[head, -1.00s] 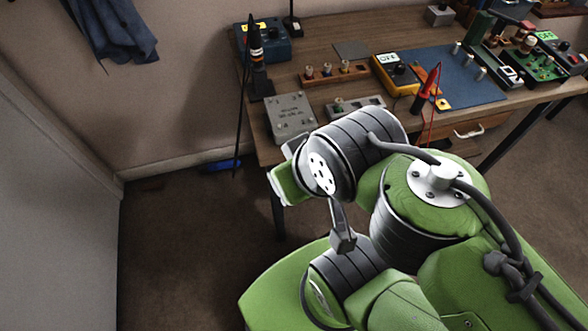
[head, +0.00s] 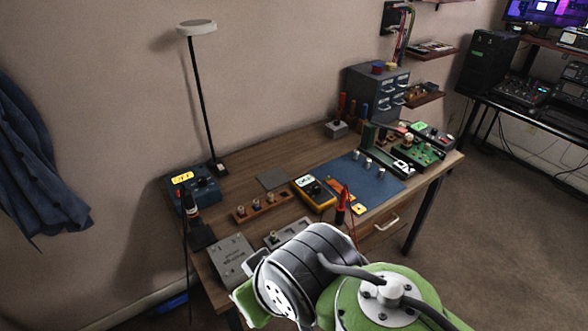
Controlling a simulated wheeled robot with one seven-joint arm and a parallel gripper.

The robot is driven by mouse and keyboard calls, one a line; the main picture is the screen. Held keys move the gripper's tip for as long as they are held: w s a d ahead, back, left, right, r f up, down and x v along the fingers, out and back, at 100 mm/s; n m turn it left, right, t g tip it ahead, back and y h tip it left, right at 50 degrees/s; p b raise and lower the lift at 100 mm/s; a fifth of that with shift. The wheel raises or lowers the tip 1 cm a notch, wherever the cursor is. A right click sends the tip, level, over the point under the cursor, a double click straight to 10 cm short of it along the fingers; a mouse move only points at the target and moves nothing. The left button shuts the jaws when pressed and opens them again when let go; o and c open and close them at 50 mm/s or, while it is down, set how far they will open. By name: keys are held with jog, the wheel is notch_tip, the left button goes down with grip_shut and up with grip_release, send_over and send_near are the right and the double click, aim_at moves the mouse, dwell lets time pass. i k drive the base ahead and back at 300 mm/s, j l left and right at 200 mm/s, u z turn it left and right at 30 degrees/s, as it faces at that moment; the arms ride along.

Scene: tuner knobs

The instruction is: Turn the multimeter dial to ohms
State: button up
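The yellow multimeter (head: 325,203) lies on the wooden workbench, near the left edge of the blue mat. It has a pale display at its upper left and a dark dial (head: 316,190) on its face. The dial's pointing direction is too small to read. A red probe (head: 341,207) stands close to its right side. My arm rises from the bottom of the head view in front of the bench, with its bent wrist part below and left of the multimeter. My gripper is not visible.
The workbench (head: 245,165) holds a blue box (head: 205,192), a wooden strip with knobs (head: 263,207), a grey plate (head: 231,256) and a blue mat (head: 378,184). A tall lamp (head: 197,95) and a black probe stand (head: 200,234) are at the left. Green boards (head: 415,150) are at the right.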

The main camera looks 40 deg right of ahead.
aim_at(317, 189)
jog(key=z, duration=1.4)
